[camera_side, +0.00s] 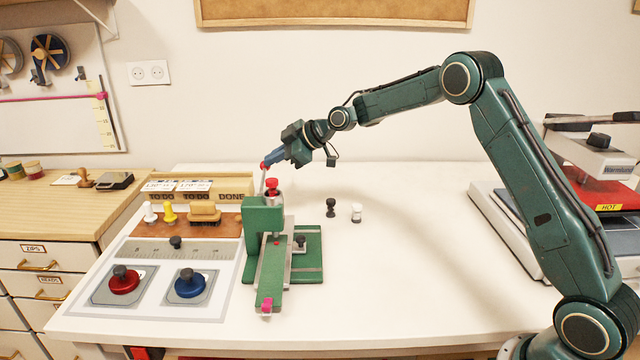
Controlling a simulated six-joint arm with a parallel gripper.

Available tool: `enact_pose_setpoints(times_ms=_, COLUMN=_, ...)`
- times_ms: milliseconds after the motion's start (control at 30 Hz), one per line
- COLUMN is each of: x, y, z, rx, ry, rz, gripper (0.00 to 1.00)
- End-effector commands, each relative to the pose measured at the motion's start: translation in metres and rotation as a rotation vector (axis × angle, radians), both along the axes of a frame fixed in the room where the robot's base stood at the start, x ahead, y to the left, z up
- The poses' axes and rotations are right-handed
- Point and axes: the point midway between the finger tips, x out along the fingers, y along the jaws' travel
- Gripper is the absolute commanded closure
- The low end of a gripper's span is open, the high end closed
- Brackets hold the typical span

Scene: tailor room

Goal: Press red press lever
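The green press (263,222) stands upright on its base, left of the table's middle. A pale metal lever (263,180) rises at its top left and ends in a small red ball (263,166). A second red knob (271,184) sits on top of the press, right of the lever. My gripper (271,160) reaches down from the upper right, its blue fingers right at the red ball. Whether they touch or hold it is too small to tell.
Black (331,207) and white (356,212) stamps stand to the right. A machine marked HOT (607,207) is far right. The table's middle front is clear.

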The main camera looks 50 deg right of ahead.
Motion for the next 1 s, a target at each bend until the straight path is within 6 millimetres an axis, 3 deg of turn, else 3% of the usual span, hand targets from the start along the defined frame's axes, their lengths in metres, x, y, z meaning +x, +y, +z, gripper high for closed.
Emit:
enact_pose_setpoints(times_ms=100, x=-0.007, y=0.003, z=0.017, rx=0.001, ry=-0.003, rz=0.001, gripper=1.0)
enact_pose_setpoints(times_ms=533, x=-0.057, y=-0.024, z=0.052, rx=0.001, ry=-0.006, rz=-0.001, gripper=1.0)
enact_pose_setpoints(times_ms=800, x=-0.077, y=-0.034, z=0.066, rx=0.001, ry=-0.005, rz=0.001, gripper=1.0)
enact_pose_setpoints(times_ms=1000, x=-0.08, y=-0.036, z=0.069, rx=0.001, ry=-0.005, rz=0.002, gripper=1.0)
